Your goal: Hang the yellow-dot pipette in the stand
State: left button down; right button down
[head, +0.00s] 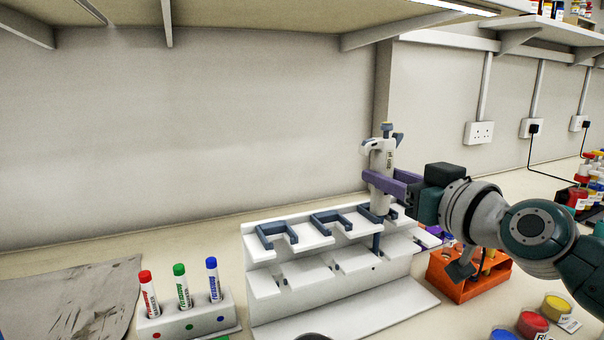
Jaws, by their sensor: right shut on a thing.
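The pipette (382,165) is white and grey with a blue lower shaft and a small yellow spot on its top button. My right gripper (378,182) is shut on its body and holds it upright at the right end of the stand. The white stand (315,306) has several dark blue U-shaped hooks along its upper ledge. The left hook (277,232) and the middle hook (330,218) are empty. The pipette is at the rightmost hook, partly covered by my gripper; I cannot tell whether it rests in it. My left gripper is not in view.
A white holder (190,321) with red, green and blue markers stands left of the stand. An orange rack (468,289) is below my right arm. Colored pots (532,324) stand at the front right. A grey mat (70,300) lies at the left. A shelf hangs above.

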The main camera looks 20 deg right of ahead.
jog(key=shift+f+b, duration=0.35)
jog(key=shift+c, duration=2.2)
grip_release()
jog(key=shift+s, duration=0.15)
jog(key=s, duration=0.9)
jog(key=shift+s+d+r+p, duration=0.25)
jog(key=shift+s+d+p, duration=0.05)
jog(key=shift+d+p, duration=0.1)
